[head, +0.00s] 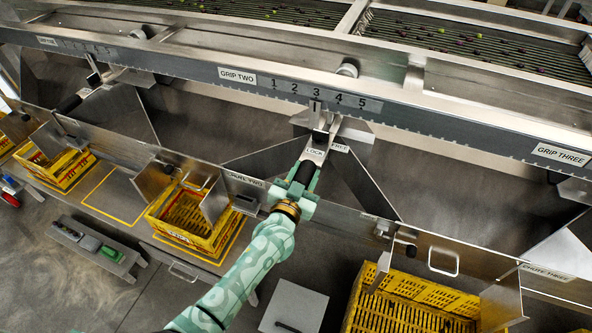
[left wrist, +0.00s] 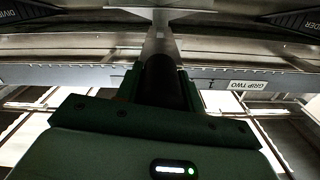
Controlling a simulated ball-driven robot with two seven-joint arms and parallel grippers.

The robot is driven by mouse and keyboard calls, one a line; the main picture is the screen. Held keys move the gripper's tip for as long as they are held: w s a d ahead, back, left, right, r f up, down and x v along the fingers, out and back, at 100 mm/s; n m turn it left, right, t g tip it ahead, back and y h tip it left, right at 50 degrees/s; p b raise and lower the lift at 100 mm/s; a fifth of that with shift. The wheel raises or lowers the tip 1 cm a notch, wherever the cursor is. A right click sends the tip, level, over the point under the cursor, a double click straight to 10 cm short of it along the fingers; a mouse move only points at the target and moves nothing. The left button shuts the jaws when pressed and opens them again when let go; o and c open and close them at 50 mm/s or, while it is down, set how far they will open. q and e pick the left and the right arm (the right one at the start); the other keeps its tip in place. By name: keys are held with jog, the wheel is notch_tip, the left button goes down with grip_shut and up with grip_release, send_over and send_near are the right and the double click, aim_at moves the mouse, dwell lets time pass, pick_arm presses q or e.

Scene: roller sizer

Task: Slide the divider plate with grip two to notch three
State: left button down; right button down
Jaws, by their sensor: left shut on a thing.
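The grip two divider plate (head: 353,134) stands under the number rail (head: 325,97), with its upright pointer just below the 3. LOCK (head: 314,153) and FREE labels sit at its front. My left gripper (head: 304,177) is shut on the dark handle below the LOCK label. In the left wrist view the dark round handle (left wrist: 160,78) stands between the green fingers, and the GRIP TWO label (left wrist: 248,85) shows behind it. I cannot tell whether the plate sits fully in the notch. My right gripper is not in view.
The GRIP THREE label (head: 560,154) is at the right. A steel front wall with chutes runs below the hoppers. Yellow crates (head: 415,303) stand under it, and a grey box (head: 293,308) is beside my left arm. Rollers with small dark fruit run along the top.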

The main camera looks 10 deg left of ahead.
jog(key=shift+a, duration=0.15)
pick_arm(q)
jog(key=c, duration=0.9)
grip_release()
jog(key=shift+d, duration=0.1)
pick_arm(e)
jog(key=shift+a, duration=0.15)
pick_arm(q)
jog(key=shift+s, duration=0.15)
jog(key=shift+s, duration=0.35)
jog(key=s+a+p, duration=0.3)
jog(key=s+p, duration=0.1)
jog(key=s, duration=1.1)
jog(key=shift+a, duration=0.15)
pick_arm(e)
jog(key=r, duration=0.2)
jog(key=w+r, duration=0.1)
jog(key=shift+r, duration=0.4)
pick_arm(q)
jog(key=shift+f, duration=0.1)
